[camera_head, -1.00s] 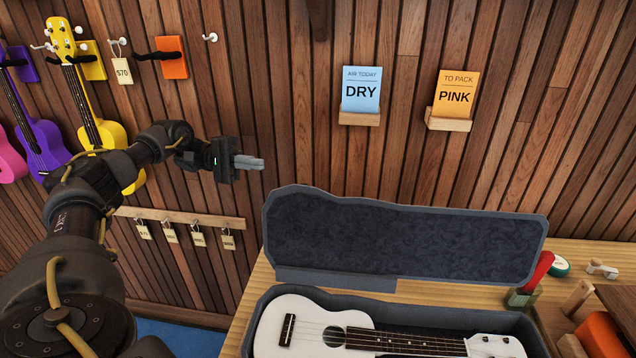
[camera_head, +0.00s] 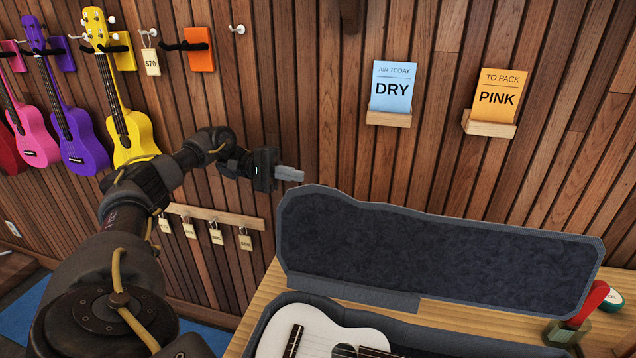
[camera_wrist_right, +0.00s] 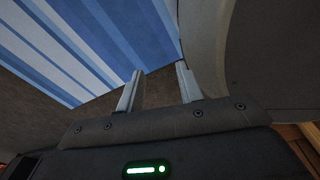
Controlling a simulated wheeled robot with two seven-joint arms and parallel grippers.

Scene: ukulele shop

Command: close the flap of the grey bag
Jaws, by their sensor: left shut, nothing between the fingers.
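The grey bag (camera_head: 268,318) lies open on the wooden counter, with a white ukulele (camera_head: 318,338) inside. Its flap (camera_head: 430,245) stands raised at the back, dark plush lining facing me. The bag's lower part is cut off by the picture's bottom edge. My left gripper (camera_head: 290,174) is shut and empty, just above the flap's upper left corner; I cannot tell whether it is in front of or behind it. My right gripper shows only in the right wrist view (camera_wrist_right: 158,84), its fingers apart with nothing between them.
Ukuleles, including a yellow one (camera_head: 128,130), hang on the wall at left. A tag rail (camera_head: 215,214) is below. Two card holders (camera_head: 388,118) are above the flap.

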